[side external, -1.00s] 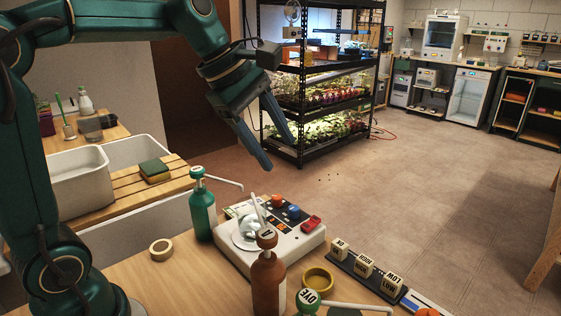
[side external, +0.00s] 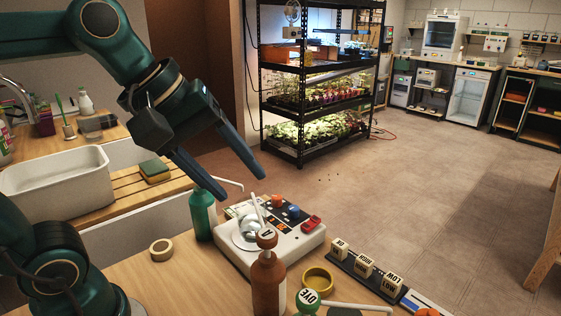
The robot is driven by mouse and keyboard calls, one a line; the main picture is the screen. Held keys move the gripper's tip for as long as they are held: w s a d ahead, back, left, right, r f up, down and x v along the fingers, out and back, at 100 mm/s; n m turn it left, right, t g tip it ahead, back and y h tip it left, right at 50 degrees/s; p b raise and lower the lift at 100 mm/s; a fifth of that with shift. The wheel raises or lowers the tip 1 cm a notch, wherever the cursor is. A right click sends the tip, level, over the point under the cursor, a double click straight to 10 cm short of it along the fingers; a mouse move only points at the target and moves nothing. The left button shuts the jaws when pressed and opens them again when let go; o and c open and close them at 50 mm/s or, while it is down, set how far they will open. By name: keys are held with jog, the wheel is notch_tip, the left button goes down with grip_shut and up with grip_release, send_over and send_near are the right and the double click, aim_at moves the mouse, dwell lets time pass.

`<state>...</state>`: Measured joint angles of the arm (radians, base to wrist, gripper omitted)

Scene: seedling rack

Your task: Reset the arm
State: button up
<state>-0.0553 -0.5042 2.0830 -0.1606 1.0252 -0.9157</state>
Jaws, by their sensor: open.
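My gripper (side external: 244,184) is open and empty. Its two blue-grey fingers are spread and point down and to the right, in the air above the back of the wooden bench. In the picture, one finger crosses in front of the top of the green pump bottle (side external: 203,217); I cannot tell whether they touch. The white device (side external: 309,240) with coloured buttons stands on the bench below and to the right of the fingers, with a small white dish on its left part.
A brown bottle (side external: 268,285), a yellow ring-shaped dish (side external: 318,281), a tape roll (side external: 161,249) and a dark strip of labelled blocks (side external: 364,266) are on the bench. A white basin (side external: 58,187) and a sponge (side external: 154,171) lie left. The seedling rack (side external: 317,112) stands behind; floor right is clear.

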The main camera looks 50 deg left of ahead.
jog(key=s+a+f+m+y, duration=0.1)
jog(key=s+f+m, duration=0.5)
jog(key=m, duration=0.5)
jog(key=shift+a+f+m+g, duration=0.3)
jog(key=shift+a+f, duration=0.05)
jog(key=shift+f, duration=0.4)
